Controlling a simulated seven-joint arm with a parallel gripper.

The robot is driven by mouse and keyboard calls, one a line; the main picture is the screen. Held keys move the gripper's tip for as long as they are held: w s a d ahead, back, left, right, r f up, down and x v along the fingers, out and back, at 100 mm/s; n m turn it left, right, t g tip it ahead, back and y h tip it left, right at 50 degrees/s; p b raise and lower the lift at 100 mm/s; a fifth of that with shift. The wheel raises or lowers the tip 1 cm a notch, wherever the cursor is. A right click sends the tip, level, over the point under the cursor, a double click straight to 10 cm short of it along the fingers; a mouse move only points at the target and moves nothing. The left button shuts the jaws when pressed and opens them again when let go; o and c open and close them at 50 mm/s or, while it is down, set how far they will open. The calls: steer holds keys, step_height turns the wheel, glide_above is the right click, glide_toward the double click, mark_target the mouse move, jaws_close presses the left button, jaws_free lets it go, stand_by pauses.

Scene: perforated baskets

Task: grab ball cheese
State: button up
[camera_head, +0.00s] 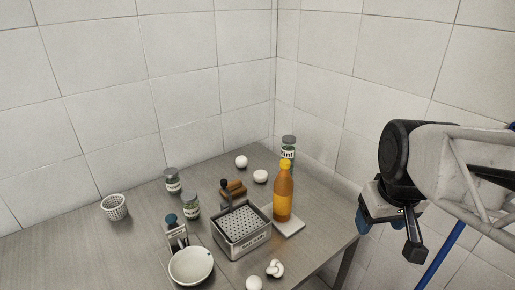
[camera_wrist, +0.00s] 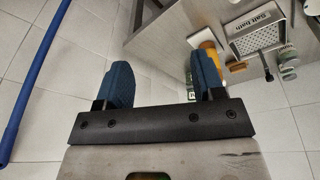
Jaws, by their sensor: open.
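Several small white round things that look like ball cheese are on the steel table. Two lie at the back near the corner, one ball (camera_head: 241,161) and another ball (camera_head: 260,176). A third ball (camera_head: 254,284) lies at the front edge of the picture, beside a white knotted piece (camera_head: 275,268). I cannot tell for sure which is the ball cheese. My gripper (camera_head: 388,232) is open and empty, off to the right of the table and apart from all of them. In the wrist view my gripper (camera_wrist: 164,82) has its blue fingers spread, with nothing between them.
A steel perforated basket (camera_head: 240,232) stands mid-table beside an orange bottle (camera_head: 283,192) on a white board (camera_head: 291,226). Jars (camera_head: 172,180), a white bowl (camera_head: 191,266) and a small white basket (camera_head: 115,207) stand left. A blue pole (camera_wrist: 32,85) is near my arm.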

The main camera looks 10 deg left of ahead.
steer(key=w+a+r+n, duration=0.1)
steer(key=w+a+n, duration=0.2)
steer(key=w, duration=0.5)
steer(key=w+a+r+n, duration=0.1)
steer(key=w+a+n, duration=0.25)
steer(key=w, duration=0.45)
steer(key=n+g+y, duration=0.1)
steer(key=n+y, duration=0.1)
steer(key=n, duration=1.7)
glide_above(243, 158)
steer(key=f, duration=2.1)
steer(key=shift+s+d+f, duration=0.15)
steer(key=shift+s+d, duration=0.1)
steer(key=shift+d, duration=0.15)
steer(key=shift+x, duration=1.25)
